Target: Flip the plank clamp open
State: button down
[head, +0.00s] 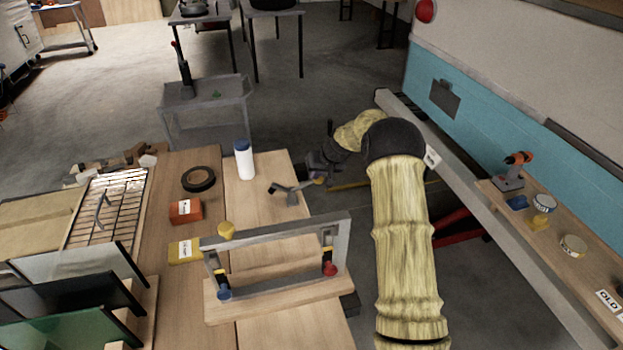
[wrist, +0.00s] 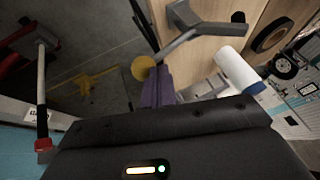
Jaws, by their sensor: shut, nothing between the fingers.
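The plank clamp (head: 291,188) is a grey metal toggle clamp near the right edge of the wooden bench top, with a dark tip on its left and a yellow knob on its lever's right end. In the wrist view the clamp (wrist: 187,18) is at the top, and its lever slopes down to the yellow knob (wrist: 145,67). My gripper (head: 321,166) is just beyond the knob in the head view. Its purple fingers (wrist: 157,88) are shut and empty, right beside the knob. I cannot tell whether they touch it.
A white bottle (head: 244,163) stands close to the clamp, with a black tape roll (head: 199,179) farther left. A grey frame (head: 275,236) stands on the bench in front. A camper side rail (head: 470,218) and a shelf with a drill (head: 512,172) are at the right.

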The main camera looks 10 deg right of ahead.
jog(key=shift+d+f+y+b, duration=0.3)
jog(key=shift+d+f+b, duration=0.1)
jog(key=shift+f+b, duration=0.2)
jog(key=shift+d+f+y+b, duration=0.3)
jog(key=shift+d+f+b, duration=0.05)
jog(key=shift+f+b, duration=0.2)
jog(key=shift+d+f, duration=0.1)
notch_tip(320, 180, up, 12)
send_over(320, 180)
jog(key=s+d, duration=0.3)
jog(key=s, duration=0.2)
jog(key=shift+s+a, duration=0.15)
jog(key=shift+s, duration=0.05)
